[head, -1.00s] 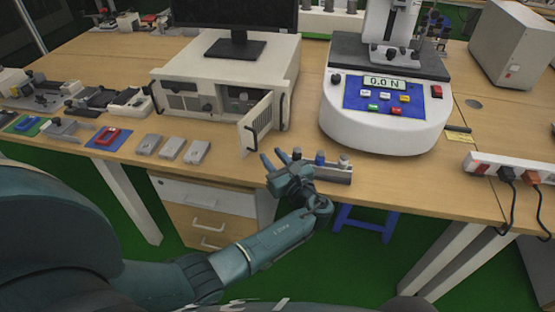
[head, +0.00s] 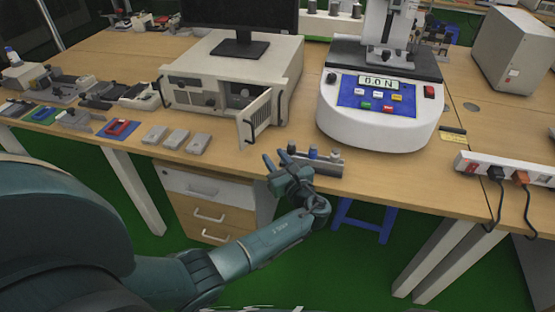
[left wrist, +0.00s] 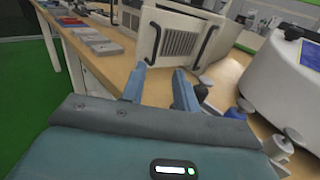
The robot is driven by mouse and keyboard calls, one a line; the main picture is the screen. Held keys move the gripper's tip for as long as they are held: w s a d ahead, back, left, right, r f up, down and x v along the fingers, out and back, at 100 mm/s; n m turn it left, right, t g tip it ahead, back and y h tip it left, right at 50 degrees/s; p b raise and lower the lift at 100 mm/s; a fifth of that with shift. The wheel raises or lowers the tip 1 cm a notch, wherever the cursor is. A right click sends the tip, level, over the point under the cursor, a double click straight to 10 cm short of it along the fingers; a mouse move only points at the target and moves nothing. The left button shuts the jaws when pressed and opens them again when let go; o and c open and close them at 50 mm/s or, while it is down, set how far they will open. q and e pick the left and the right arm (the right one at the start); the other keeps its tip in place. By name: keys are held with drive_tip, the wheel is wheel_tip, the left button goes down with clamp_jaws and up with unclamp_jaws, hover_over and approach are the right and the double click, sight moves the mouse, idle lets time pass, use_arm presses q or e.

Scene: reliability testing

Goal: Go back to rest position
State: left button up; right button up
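My left gripper (head: 276,161) is at the front edge of the workbench (head: 225,152), by the left end of a small grey rack (head: 328,167) with knobbed pieces. The arm reaches in from the lower left. In the left wrist view the two blue-grey fingers (left wrist: 159,88) stand apart with nothing between them. The open door (head: 255,118) of the beige instrument case (head: 205,88) is beyond the fingertips, and the rack's knobs are to their right. My right gripper is in neither view.
The white force tester (head: 370,128) stands right of the case, its display reading 0.0 N. A power strip (head: 510,170) with plugs and hanging cables lies at the right. A blue stool (head: 362,218) stands under the bench.

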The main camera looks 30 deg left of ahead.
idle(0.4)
use_arm(q)
drive_tip(key=s+d+f+n+g+h, duration=0.1)
drive_tip(key=s+f+n+g+h, duration=0.25)
drive_tip(key=s+n, duration=0.45)
drive_tip(key=s+d+f+n+g+h, duration=0.15)
drive_tip(key=s+f+n+h, duration=0.4)
drive_tip(key=s, duration=0.55)
drive_tip(key=s+d+r+n+g+h, duration=0.1)
drive_tip(key=s+d+r+n+h, duration=0.25)
drive_tip(key=s+n, duration=0.2)
drive_tip(key=s+d+r+n+h, duration=0.2)
drive_tip(key=s+r+n+h, duration=0.15)
drive_tip(key=s, duration=0.35)
drive_tip(key=w+d+f+t+h+p, duration=0.2)
drive_tip(key=w+d+f+t, duration=0.2)
drive_tip(key=w+d+t, duration=0.2)
drive_tip(key=shift+d+m+t, duration=0.25)
drive_tip(key=shift+m+t, duration=0.05)
drive_tip(key=shift+m, duration=0.05)
drive_tip(key=shift+c, duration=0.5)
idle(0.8)
